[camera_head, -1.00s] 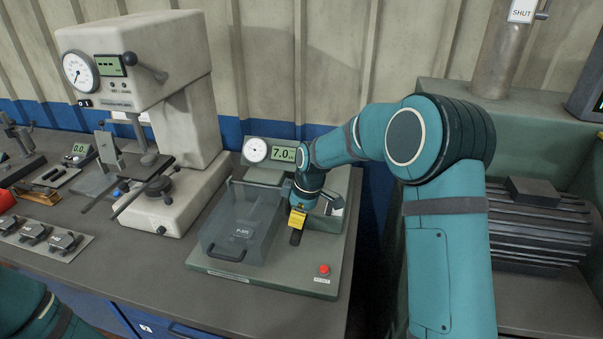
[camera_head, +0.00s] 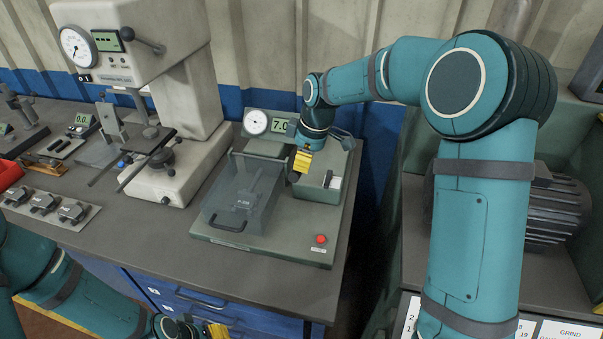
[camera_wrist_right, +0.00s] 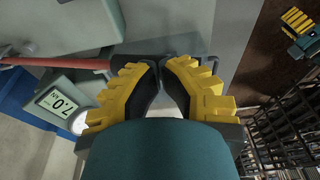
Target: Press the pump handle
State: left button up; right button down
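The pump unit is a grey-green bench device (camera_head: 335,212) with a round gauge and a display reading 7.0. My right gripper (camera_head: 297,174) points down over its right part, beside the clear box. In the right wrist view the fingertips of this gripper (camera_wrist_right: 161,64) are close together, with nothing visible held between them. A red rod (camera_wrist_right: 55,63) runs from the left towards a dark bar (camera_wrist_right: 205,66) behind the fingertips; this looks like the pump handle, and contact cannot be told. My left gripper (camera_head: 212,329) is low at the bottom edge, partly cut off, its fingers unclear.
A clear box (camera_head: 240,195) fills the left of the unit, and a red button (camera_head: 320,239) sits at its front right. A tall press (camera_head: 185,95) stands to the left. The front bench surface (camera_head: 165,235) is clear.

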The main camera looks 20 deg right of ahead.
jog(key=shift+v, duration=1.45)
jog(key=shift+s, duration=0.1)
dwell(1.0)
